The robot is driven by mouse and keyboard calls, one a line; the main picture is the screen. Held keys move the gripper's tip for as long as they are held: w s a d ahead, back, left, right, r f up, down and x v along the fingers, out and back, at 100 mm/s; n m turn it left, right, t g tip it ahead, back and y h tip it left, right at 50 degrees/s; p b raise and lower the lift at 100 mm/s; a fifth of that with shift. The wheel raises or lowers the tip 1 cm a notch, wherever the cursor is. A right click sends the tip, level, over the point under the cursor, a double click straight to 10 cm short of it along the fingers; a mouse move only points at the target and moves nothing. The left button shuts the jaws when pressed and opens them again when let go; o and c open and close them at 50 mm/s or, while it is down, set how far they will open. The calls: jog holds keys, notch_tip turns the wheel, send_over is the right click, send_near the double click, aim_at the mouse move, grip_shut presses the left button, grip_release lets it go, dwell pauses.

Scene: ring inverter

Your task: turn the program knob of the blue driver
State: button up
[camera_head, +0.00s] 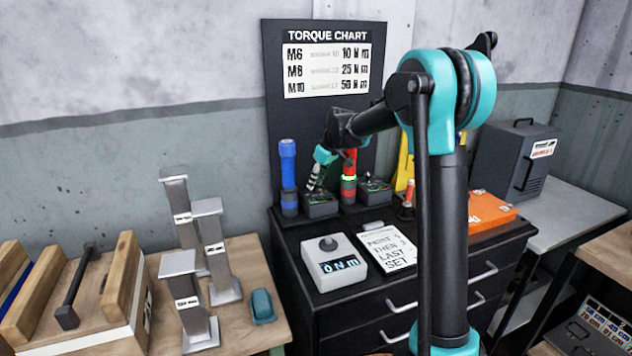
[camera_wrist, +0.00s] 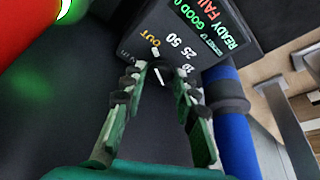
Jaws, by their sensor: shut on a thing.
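The blue driver (camera_head: 288,165) stands upright at the left of the black cabinet top; its blue and black body also shows in the wrist view (camera_wrist: 235,125). A black program box (camera_head: 320,205) stands beside it. In the wrist view the box (camera_wrist: 205,48) has a lit display and dial marks 10, 25, 50 and OUT. My gripper (camera_wrist: 160,72) reaches down over the box, shut on the small dark program knob (camera_wrist: 163,77). The fingertips hide part of the knob. A white line shows between them, but I cannot tell surely which mark it points at.
The red driver (camera_head: 349,165) stands close right of the box, with another black box (camera_head: 375,191) beyond it. A grey meter (camera_head: 338,262) and a note card (camera_head: 386,249) lie in front. The torque chart (camera_head: 326,70) stands behind.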

grip_shut()
jog(key=shift+m, duration=0.3)
jog(key=m, duration=0.2)
jog(key=m+t+h, duration=0.1)
jog(key=m, duration=0.1)
jog(key=shift+s+a, duration=0.15)
jog(key=shift+a, duration=0.05)
jog(key=shift+m+t+h, duration=0.4)
jog(key=shift+m+h, duration=0.3)
jog(key=shift+m, duration=0.9)
jog(key=o, duration=0.9)
grip_release()
